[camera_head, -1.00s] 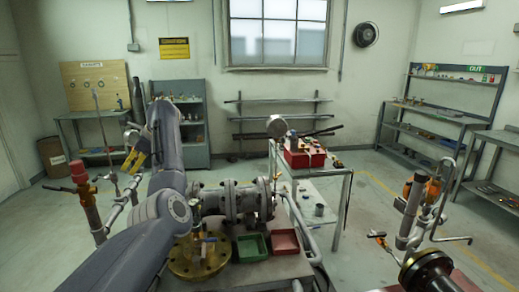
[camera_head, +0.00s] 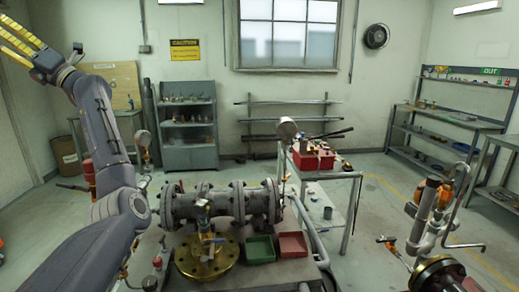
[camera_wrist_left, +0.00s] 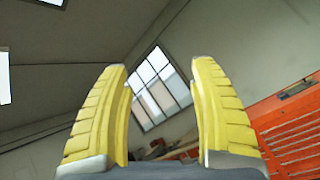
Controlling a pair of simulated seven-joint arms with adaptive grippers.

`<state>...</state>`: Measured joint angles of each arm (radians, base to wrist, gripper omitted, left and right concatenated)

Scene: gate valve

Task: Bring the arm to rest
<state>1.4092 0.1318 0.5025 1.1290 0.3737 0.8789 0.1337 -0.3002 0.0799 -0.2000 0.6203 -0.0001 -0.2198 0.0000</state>
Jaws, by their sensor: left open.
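My left arm comes in from the left in the head view and is raised, with its left gripper (camera_head: 22,42) up at the top left, high above the floor and away from the pipework. Its yellow fingers also show in the left wrist view (camera_wrist_left: 160,110), spread apart with nothing between them. The gate valve pipe assembly (camera_head: 225,204) lies on the bench to the right of my arm. A brass flange (camera_head: 207,262) with a small valve stands in front of it. My right gripper is not in view.
A green tray (camera_head: 260,250) and a red tray (camera_head: 293,245) sit on the bench. A red toolbox (camera_head: 312,158) stands on a cart behind. Upright pipes with orange fittings (camera_head: 432,205) stand at the right. The air around the raised gripper looks clear.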

